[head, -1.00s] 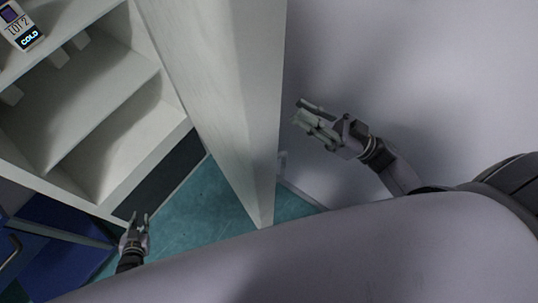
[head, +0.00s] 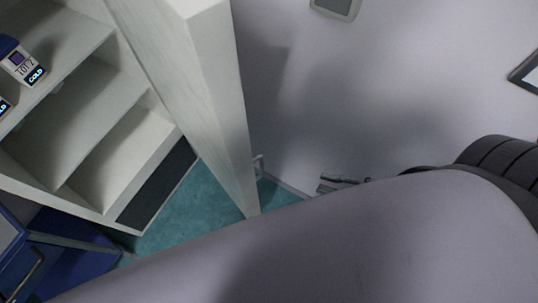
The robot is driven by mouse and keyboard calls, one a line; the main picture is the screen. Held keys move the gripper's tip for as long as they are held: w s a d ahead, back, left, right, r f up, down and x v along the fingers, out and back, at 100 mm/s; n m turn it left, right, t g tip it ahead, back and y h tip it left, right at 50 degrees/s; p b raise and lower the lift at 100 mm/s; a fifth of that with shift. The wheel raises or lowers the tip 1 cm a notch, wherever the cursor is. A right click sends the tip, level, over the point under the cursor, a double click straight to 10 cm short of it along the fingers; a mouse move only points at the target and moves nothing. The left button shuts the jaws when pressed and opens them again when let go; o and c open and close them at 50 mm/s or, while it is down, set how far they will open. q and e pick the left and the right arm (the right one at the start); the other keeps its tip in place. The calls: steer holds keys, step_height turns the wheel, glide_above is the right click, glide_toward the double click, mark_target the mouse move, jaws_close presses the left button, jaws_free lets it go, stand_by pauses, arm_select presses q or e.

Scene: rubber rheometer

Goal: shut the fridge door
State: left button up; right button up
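The fridge door (head: 203,90) stands open in the head view, its thick white edge running down the middle of the picture. The white fridge interior (head: 128,150) with its shelves shows to the left of the door. My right gripper (head: 325,182) is to the right of the door's lower end, apart from it and partly hidden behind my own body. Its fingers are small in view, and I cannot tell whether they are apart. My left gripper does not show.
Boxes marked COLD (head: 26,66) sit on an upper shelf at the left. A blue cabinet (head: 75,243) stands at the lower left. Teal floor (head: 205,208) is clear below the fridge. A pale wall (head: 400,100) fills the right side.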

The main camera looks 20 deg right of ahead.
mark_target(261, 164)
steer(key=b+x, duration=0.1)
steer(key=x, duration=1.6)
steer(key=shift+w+a, duration=0.3)
steer(key=shift+c, duration=0.6)
jaws_close()
steer(key=shift+f, duration=0.1)
